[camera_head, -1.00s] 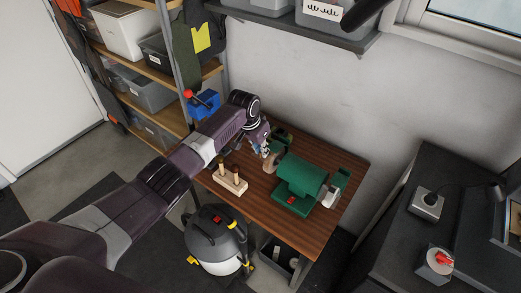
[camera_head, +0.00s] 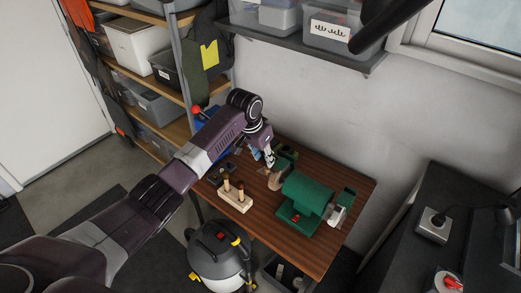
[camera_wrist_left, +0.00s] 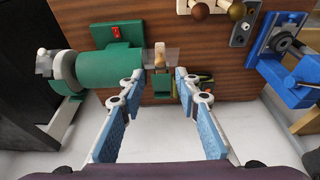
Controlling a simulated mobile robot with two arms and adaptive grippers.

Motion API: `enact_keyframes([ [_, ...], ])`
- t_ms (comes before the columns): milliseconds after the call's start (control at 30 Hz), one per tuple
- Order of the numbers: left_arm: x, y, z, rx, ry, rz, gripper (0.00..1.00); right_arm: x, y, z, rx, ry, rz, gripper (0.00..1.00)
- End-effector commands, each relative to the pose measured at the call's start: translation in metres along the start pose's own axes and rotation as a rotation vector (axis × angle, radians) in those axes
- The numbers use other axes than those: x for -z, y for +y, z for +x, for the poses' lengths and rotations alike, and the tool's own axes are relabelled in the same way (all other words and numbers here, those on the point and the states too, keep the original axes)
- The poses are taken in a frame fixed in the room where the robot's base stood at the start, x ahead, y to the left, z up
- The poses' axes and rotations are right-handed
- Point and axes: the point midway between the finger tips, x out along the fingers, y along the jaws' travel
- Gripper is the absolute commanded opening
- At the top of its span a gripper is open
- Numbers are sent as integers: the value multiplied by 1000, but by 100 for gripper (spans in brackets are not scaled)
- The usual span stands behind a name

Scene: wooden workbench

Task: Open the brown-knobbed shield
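A green bench grinder (camera_head: 308,192) sits on the wooden workbench (camera_head: 268,226). Its tan wheel (camera_head: 276,181) is at the end near my left gripper (camera_head: 269,160). In the left wrist view the grinder body (camera_wrist_left: 108,68) is at left, with a clear shield (camera_wrist_left: 171,55) beside the wheel (camera_wrist_left: 160,54). My left gripper (camera_wrist_left: 161,75) is open, its blue-padded fingers apart with nothing between them, pointing at the wheel and shield end. A brown knob on the shield cannot be made out. My right gripper is not in view.
A wooden block (camera_head: 234,200) with brown-topped handles stands in front of the gripper. A blue vise (camera_wrist_left: 287,58) is at the bench corner. A vacuum (camera_head: 218,252) stands on the floor before the bench. The wall shelf (camera_head: 300,45) hangs behind.

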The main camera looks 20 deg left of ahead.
Motion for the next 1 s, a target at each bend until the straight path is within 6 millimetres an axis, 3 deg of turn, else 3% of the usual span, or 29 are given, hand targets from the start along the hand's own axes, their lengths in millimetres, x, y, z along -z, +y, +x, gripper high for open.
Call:
enact_keyframes([
  [200, 1, -1, -37, 1, 2, 0, 30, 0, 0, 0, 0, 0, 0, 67],
  [400, 0, 0, -49, 1, 0, 0, 30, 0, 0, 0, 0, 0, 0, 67],
  [867, 0, 0, -48, 0, -1, 0, 30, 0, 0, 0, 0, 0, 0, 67],
  [933, -4, 0, -39, -1, -4, -6, 30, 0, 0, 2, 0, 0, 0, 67],
  [1000, -13, 1, -18, -5, -8, -19, 30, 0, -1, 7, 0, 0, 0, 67],
])
